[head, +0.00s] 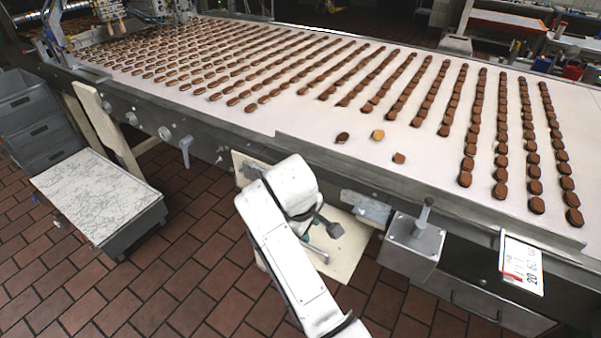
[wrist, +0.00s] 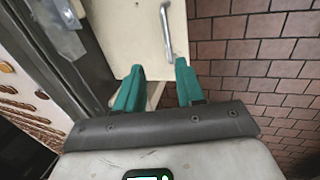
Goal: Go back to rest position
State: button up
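My gripper (wrist: 160,66) shows in the wrist view with two teal fingers spread apart and nothing between them. It hangs beside the conveyor's front edge, over a cream panel (wrist: 125,30) with a metal handle (wrist: 166,32). In the head view my white arm reaches up from the bottom and bends in front of the conveyor; it mostly hides the gripper there. The white conveyor belt (head: 262,118) carries long rows of brown sandwich cookies (head: 480,100). Near its front edge lie a dark cookie (head: 342,138), a lighter, yellowish one (head: 378,135) and a small brown one (head: 399,158).
A metal box with a knob (head: 412,245) and a label card (head: 521,265) are on the conveyor's front side. Grey crates (head: 35,120) and a low marbled-top cart (head: 95,195) stand at left. The brick-tiled floor (head: 180,250) is open between cart and arm.

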jog(key=s+d+f+m+g+y, duration=0.1)
jog(key=s+d+f+m, duration=0.2)
jog(key=s+d+f, duration=0.35)
jog(key=s+d+f+m, duration=0.2)
jog(key=s+d+f, duration=0.2)
jog(key=s+d, duration=0.45)
jog(key=s+d+m, duration=0.3)
jog(key=s, duration=0.8)
jog(key=s+d+m, duration=0.3)
jog(key=s, duration=0.9)
jog(key=shift+s+d+r+m+g+y, duration=0.2)
jog(key=shift+d+r+m+g+y, duration=0.1)
jog(key=shift+d+r+g+y, duration=0.1)
